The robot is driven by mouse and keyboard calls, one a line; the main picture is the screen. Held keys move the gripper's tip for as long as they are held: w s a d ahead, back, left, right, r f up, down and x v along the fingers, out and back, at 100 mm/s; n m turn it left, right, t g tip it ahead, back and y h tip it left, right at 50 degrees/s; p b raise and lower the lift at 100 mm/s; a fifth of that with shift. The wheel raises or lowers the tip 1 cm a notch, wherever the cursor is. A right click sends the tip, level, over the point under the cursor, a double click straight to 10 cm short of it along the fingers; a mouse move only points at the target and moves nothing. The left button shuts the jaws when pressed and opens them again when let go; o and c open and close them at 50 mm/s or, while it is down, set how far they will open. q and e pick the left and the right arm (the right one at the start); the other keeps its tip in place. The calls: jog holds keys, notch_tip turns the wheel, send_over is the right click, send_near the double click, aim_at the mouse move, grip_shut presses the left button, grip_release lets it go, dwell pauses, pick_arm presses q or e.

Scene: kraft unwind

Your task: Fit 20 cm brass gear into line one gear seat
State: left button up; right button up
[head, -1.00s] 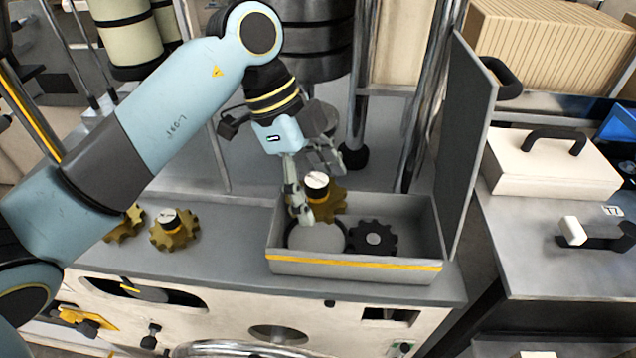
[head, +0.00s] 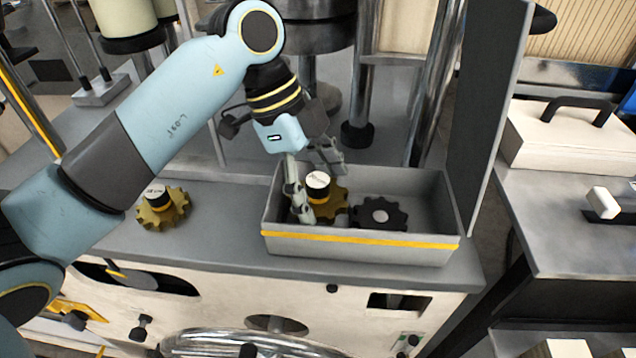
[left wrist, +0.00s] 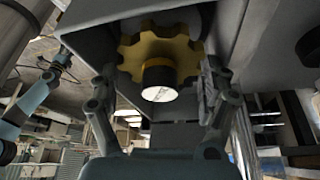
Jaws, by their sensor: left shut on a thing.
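A brass gear (head: 334,204) with a black hub, a yellow band and a white top is in my left gripper (head: 318,190), inside the open grey box (head: 360,239) with a yellow stripe. The left wrist view shows the gear (left wrist: 187,62) between the two fingers, its white cap facing the camera. A black gear (head: 381,214) lies just right of it in the box. The round grey seat is largely hidden behind the held gear and the box's front wall. I cannot tell whether the gear touches it. My right gripper is not in view.
Another brass gear (head: 160,210) with a black hub lies on the grey bench left of the box. The box's raised lid (head: 487,95) stands on its right side. A metal post (head: 357,90) rises behind. A cream case (head: 560,135) sits on the right-hand bench.

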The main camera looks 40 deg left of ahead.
aim_at(316, 206)
pick_arm(q)
jog(key=shift+f+b, duration=0.45)
jog(key=shift+f, duration=0.15)
jog(key=shift+s+f+b, duration=0.2)
jog(key=shift+f+b, duration=0.05)
jog(key=shift+f, duration=0.3)
jog(key=shift+s+f+b, duration=0.2)
jog(key=shift+f+b, duration=0.05)
jog(key=shift+f, duration=0.25)
jog(key=shift+w+f, duration=0.1)
jog(key=shift+f, duration=0.15)
jog(key=o, duration=1.5)
